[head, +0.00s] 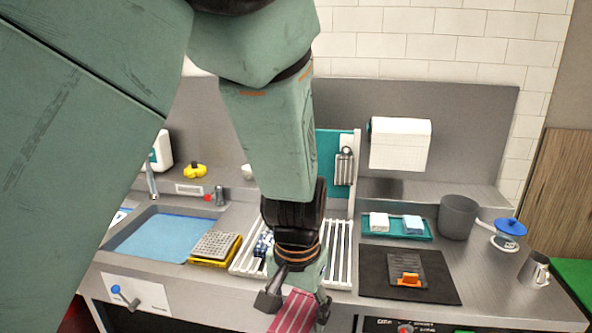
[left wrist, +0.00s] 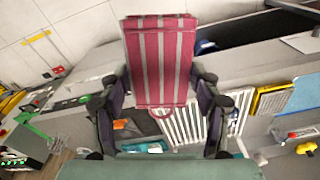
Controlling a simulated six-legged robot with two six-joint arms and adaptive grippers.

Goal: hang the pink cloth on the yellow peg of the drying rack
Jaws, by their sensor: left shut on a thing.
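My left gripper (head: 296,302) is shut on the pink cloth (head: 294,314), which has paler stripes and sits between the two fingers. The left wrist view shows the gripper (left wrist: 162,104) with the cloth (left wrist: 160,60) spread flat between its fingers, and a small loop at the cloth's near edge. The white slatted drying rack (head: 341,252) stands on the counter behind and beside the gripper; its slats also show in the left wrist view (left wrist: 183,128). My arm hides part of the rack. I cannot make out the yellow peg. My right gripper is not in view.
A sink with a blue bottom (head: 155,235) and a yellow-edged sponge holder (head: 213,248) are at left. A black mat (head: 440,287) and teal tray (head: 395,229) are at right. A grey pot (head: 458,217) stands behind. A teal panel (head: 333,150) rises behind the rack.

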